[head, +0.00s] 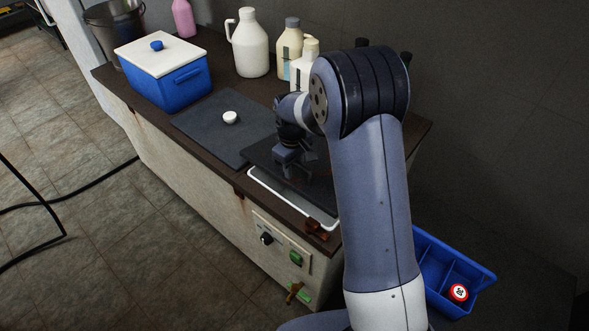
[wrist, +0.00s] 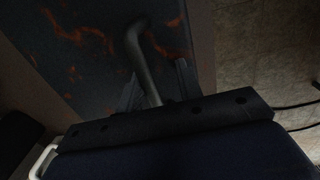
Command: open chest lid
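A long, pale, rust-stained chest (head: 190,165) with a dark brown top has a dark lid panel (head: 258,152) near its right end. A white rim (head: 290,200) shows along the panel's front side. My gripper (head: 292,170) points down over this panel, partly hidden by my arm. In the wrist view, a grey bent bar handle (wrist: 150,72) stands over a dark, orange-patched surface (wrist: 85,50). My gripper's two fingers (wrist: 158,88) are apart, one on each side of the bar, with a gap visible. Whether the lid is raised is unclear.
A blue box (head: 180,88) with a white cover and blue knob stands at the left end. A dark mat (head: 205,125) holds a small white round thing (head: 230,117). Several bottles, including a white jug (head: 250,45), line the back. A blue tray (head: 450,262) is at lower right.

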